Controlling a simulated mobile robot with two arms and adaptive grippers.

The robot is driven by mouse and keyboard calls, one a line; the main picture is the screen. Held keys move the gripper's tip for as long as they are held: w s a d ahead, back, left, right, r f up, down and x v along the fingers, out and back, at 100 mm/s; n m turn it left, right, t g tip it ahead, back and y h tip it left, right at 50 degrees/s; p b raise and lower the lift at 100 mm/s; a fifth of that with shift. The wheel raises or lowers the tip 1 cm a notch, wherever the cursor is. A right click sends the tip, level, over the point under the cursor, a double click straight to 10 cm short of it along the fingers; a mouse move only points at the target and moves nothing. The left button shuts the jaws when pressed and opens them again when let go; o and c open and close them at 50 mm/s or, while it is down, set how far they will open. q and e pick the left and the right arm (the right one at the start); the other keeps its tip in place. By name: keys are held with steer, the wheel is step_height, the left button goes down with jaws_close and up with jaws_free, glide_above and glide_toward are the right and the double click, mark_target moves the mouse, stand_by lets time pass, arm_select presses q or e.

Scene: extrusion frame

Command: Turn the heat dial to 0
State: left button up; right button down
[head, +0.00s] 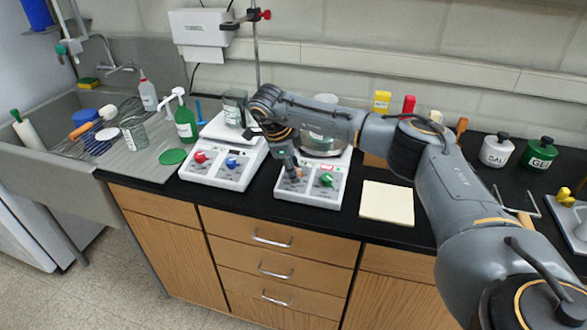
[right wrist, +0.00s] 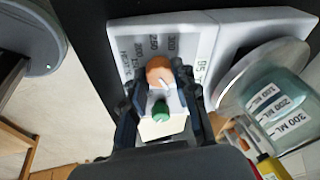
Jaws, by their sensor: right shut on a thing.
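The right-hand white hotplate (head: 310,205) stands on the black counter with an orange dial and a green dial (head: 327,180) on its sloped front. In the right wrist view the orange dial (right wrist: 160,70) has a printed scale with numbers such as 250 beside it; I take it for the heat dial. A pale pointer mark shows on it. My right gripper (head: 291,174) reaches down at the front panel; in the wrist view its fingers (right wrist: 163,88) are shut on the orange dial from both sides. It hides most of this dial in the head view. My left gripper is not in view.
A second white hotplate (head: 225,165) with red and blue dials stands to the left, near the sink. A glass vessel (head: 322,142) is on the right-hand hotplate. A cream pad (head: 387,203) lies to its right. Labelled bottles (head: 540,153) stand further right.

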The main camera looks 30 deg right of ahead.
steer(key=c, duration=1)
jaws_free()
steer(key=shift+r, duration=0.1)
steer(key=v, duration=1.2)
